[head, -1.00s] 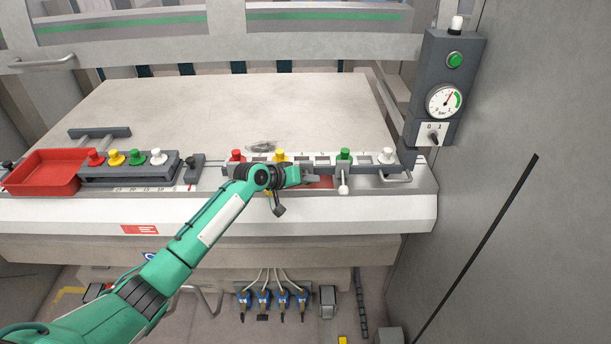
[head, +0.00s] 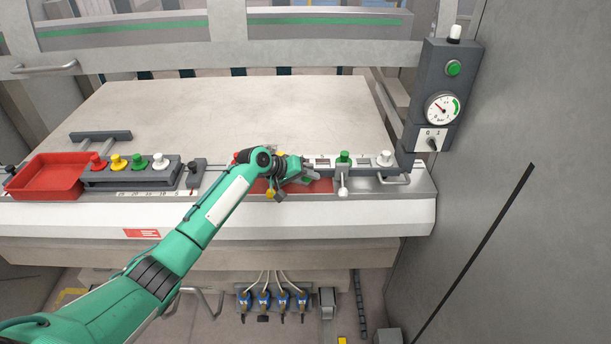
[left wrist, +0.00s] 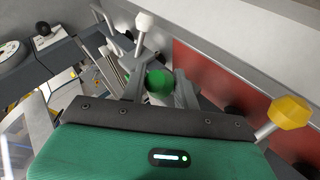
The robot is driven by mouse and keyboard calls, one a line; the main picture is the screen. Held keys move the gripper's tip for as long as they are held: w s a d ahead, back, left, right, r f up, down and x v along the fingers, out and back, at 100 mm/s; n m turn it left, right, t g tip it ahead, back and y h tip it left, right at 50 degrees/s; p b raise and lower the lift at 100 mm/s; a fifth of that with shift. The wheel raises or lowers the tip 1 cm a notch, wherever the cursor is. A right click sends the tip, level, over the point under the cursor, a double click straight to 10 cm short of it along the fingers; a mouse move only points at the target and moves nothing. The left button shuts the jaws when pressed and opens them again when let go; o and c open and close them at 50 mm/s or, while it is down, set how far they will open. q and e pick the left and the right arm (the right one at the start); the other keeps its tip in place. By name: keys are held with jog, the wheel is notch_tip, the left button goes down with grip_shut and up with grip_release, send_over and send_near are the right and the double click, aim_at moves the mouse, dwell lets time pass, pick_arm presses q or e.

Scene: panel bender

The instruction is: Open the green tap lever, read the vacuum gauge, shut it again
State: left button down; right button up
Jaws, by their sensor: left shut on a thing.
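My left gripper (head: 312,173) is at the front rail of the bender, left of the white-ended lever (head: 342,192). In the left wrist view its fingers (left wrist: 158,90) are shut around the green tap lever (left wrist: 159,84), whose rounded green end shows between them. In the head view my gripper mostly hides this lever. The vacuum gauge (head: 442,109) on the grey post has a white face and a green band at its right; its needle points to the upper left. My right gripper is not in view.
A yellow-ended lever (left wrist: 290,112) is close on one side of my gripper, and the white-ended lever (left wrist: 145,22) on the other. Green (head: 344,157) and white (head: 384,158) knobs stand behind. A red tray (head: 45,177) is at the left. The broad table (head: 220,110) is clear.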

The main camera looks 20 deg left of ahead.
pick_arm(q)
jog(key=c, duration=1.3)
grip_release()
jog(key=shift+o, duration=1.1)
jog(key=shift+w+a, duration=0.1)
jog(key=shift+w, duration=0.05)
jog(key=shift+s+a+r+b, duration=0.25)
jog(key=shift+a+b, duration=0.05)
jog(key=shift+a, duration=0.15)
jog(key=w+a+b+v, duration=0.1)
jog(key=b+v, duration=0.3)
jog(key=v, duration=0.8)
jog(key=shift+r, duration=0.25)
jog(key=shift+s+a, duration=0.1)
jog(key=shift+a, duration=0.1)
